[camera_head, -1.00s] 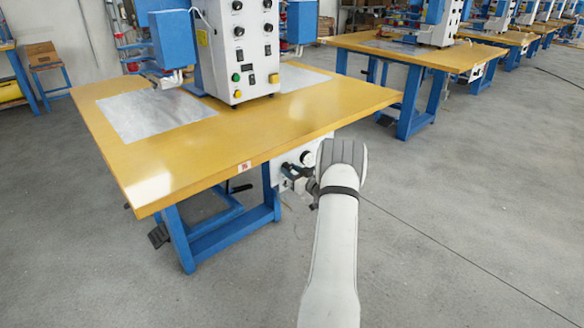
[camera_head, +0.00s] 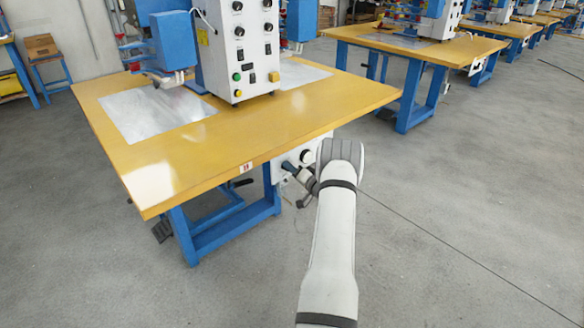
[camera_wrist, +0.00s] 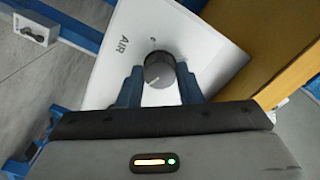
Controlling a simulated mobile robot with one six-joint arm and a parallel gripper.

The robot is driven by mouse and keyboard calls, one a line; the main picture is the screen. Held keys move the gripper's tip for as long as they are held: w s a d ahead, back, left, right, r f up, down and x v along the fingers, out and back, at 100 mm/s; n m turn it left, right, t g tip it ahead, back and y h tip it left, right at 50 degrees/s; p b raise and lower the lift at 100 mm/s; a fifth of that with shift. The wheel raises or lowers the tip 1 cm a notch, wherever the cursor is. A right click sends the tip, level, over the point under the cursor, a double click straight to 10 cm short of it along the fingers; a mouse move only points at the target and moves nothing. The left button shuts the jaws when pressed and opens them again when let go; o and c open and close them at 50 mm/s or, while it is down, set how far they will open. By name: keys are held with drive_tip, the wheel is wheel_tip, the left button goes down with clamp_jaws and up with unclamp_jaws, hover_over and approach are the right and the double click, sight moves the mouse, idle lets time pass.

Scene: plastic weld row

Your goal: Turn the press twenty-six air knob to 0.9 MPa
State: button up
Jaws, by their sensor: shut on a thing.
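The air knob (camera_wrist: 160,70) is a dark grey round knob with a light pointer line, on a white panel (camera_wrist: 205,48) marked "AIR" in the wrist view. My gripper (camera_wrist: 160,86) has its two blue fingers on either side of the knob and is shut on it. The fingers hide parts of the knob's sides. In the head view my gripper (camera_head: 290,168) is at the white panel under the table's front edge, and the knob is hidden there. A round gauge (camera_head: 306,157) sits on the panel beside the gripper; its reading is too small to tell.
The yellow table top (camera_head: 240,140) overhangs the panel, and its edge is close to my gripper. A small red-and-white label (camera_head: 246,168) is on that edge. Blue table legs (camera_head: 235,228) stand at left.

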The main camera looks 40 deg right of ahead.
drive_tip(key=m+p, duration=0.1)
drive_tip(key=m, duration=0.3)
drive_tip(key=shift+m, duration=0.4)
idle(0.4)
drive_tip(key=o, duration=1)
drive_tip(key=shift+c, duration=0.2)
drive_tip(key=shift+s, duration=0.1)
drive_tip(key=s+p, duration=0.1)
drive_tip(key=s, duration=0.6)
drive_tip(key=shift+s+d, duration=0.25)
drive_tip(key=shift+s, duration=0.05)
